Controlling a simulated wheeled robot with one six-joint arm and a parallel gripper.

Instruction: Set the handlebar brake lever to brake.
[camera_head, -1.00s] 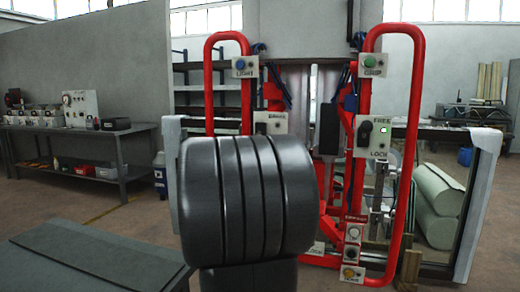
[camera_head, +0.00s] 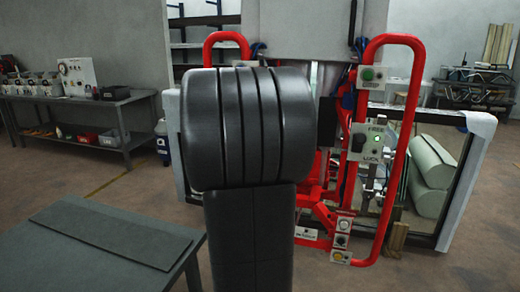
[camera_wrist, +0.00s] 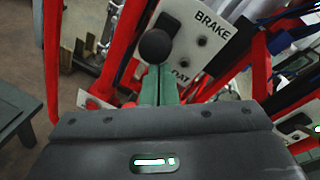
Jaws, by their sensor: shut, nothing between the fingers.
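In the wrist view, a white brake panel (camera_wrist: 197,35) has "BRAKE" at its upper right and a partly hidden label ending in "OAT" lower down. The brake lever's round black knob (camera_wrist: 155,46) stands out in front of its left part. My gripper (camera_wrist: 158,72) has its green fingers shut together with nothing between them. Their tips overlap the view just below the knob; I cannot tell whether they touch it. In the head view, my dark arm hides the brake panel, lever and fingers. The red handlebar (camera_head: 413,110) shows to its right.
A framed pane (camera_head: 478,160) stands behind. A grey table (camera_head: 60,265) is at front left, a workbench (camera_head: 130,105) at back left.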

